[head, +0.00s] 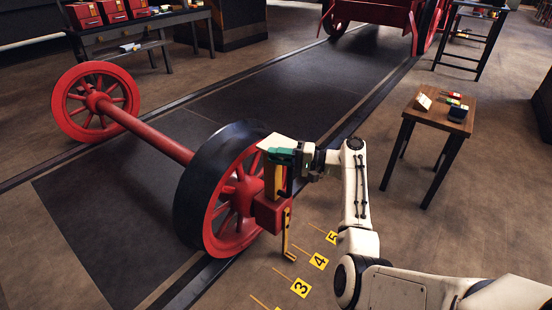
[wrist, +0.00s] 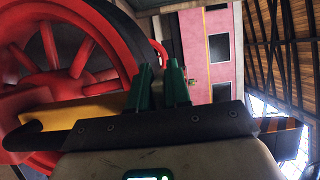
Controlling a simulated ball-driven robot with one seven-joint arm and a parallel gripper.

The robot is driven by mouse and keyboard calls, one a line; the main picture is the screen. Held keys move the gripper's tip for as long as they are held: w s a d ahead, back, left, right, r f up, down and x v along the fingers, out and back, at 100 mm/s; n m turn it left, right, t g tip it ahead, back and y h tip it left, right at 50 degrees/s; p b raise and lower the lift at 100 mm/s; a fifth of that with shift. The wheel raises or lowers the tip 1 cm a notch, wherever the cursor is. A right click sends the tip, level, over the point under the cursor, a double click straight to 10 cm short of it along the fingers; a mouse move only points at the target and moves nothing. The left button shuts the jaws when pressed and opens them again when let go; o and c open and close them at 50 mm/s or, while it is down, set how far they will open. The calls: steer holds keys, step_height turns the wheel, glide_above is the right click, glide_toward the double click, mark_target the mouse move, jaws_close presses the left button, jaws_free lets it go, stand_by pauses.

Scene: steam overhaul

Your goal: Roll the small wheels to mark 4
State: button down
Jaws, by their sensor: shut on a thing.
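The small wheels (head: 226,190) are two red spoked wheels on one red axle, standing on the floor rails. The near wheel fills the left of the wrist view (wrist: 60,60). A red box (head: 268,213) sits at the near axle end, with an upright yellow handle (head: 275,180). A yellow pointer (head: 286,235) hangs from it, its foot between the lines of marks 3 and 4. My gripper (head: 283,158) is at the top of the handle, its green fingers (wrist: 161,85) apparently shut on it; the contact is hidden. Mark 4 (head: 319,261) is a yellow floor plate.
Mark 3 (head: 301,287) and mark 5 (head: 332,237) lie either side of it. A small wooden table (head: 437,111) with small items stands right. A bench with red boxes (head: 85,15) is back left. A red vehicle (head: 375,12) is on the rails behind; the track between is clear.

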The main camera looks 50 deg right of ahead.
mark_target(290, 144)
steer(key=shift+d+f+b, duration=0.2)
steer(key=shift+d+b, duration=0.1)
steer(key=shift+b, duration=0.1)
steer(key=shift+d+b, duration=0.85)
steer(key=shift+d, duration=0.5)
steer(key=shift+d+b, duration=0.65)
steer(key=shift+b, duration=0.1)
steer(key=shift+d+b, duration=0.7)
steer(key=shift+d, duration=0.45)
steer(key=shift+w+a, duration=0.1)
steer(key=shift+a, duration=0.3)
steer(key=shift+d, duration=0.2)
stand_by(1.1)
steer(key=c, duration=1)
jaws_free()
steer(key=shift+r, duration=0.15)
